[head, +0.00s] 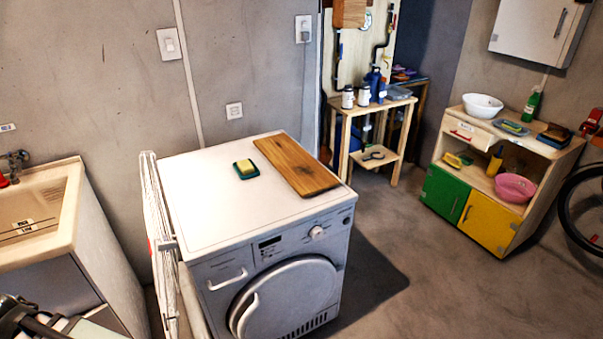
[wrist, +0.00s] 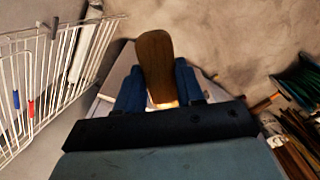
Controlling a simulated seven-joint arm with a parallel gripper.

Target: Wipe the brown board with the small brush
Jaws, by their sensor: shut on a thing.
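The brown board (head: 297,165) lies flat on the white top of the front-loading machine (head: 205,190) in the head view, along its right side. In the wrist view my gripper (wrist: 160,88) is shut on a brown, rounded wooden piece, which looks like the small brush (wrist: 154,55). It sticks out beyond the two blue fingers. Its bristles cannot be made out. The board does not show in the wrist view, and the held brush cannot be made out in the head view. Part of my arm shows at the lower left of the head view.
A yellow sponge on a green dish (head: 245,169) sits left of the board. A white rack (head: 158,235) stands against the machine's left side; a wire rack (wrist: 45,75) fills the wrist view's left. A sink (head: 38,215) is at left. The machine top's front is clear.

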